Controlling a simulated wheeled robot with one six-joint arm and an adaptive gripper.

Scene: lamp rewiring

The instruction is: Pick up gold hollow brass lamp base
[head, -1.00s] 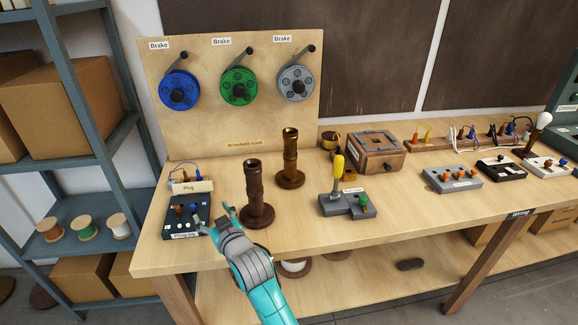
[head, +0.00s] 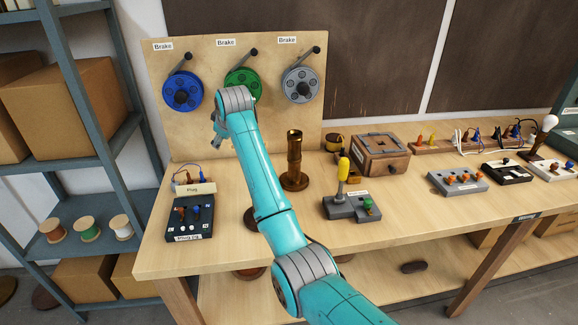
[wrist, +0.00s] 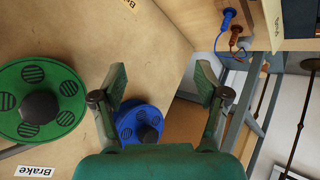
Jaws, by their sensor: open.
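The gold hollow brass lamp base (head: 294,165) stands upright on the workbench, its open top facing up. It is just right of my arm in the head view and does not show in the wrist view. My gripper (head: 214,137) is raised in front of the reel board, left of the lamp base and apart from it. In the wrist view my gripper (wrist: 161,82) has its two fingers spread wide with nothing between them.
A dark brown lamp base (head: 249,217) is mostly hidden behind my arm. The board (head: 205,130) carries blue, green and grey reels. A plug jig (head: 188,222) stands left. A grey block with a yellow-handled tool (head: 343,168) and a wooden box (head: 381,153) stand right of the brass base.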

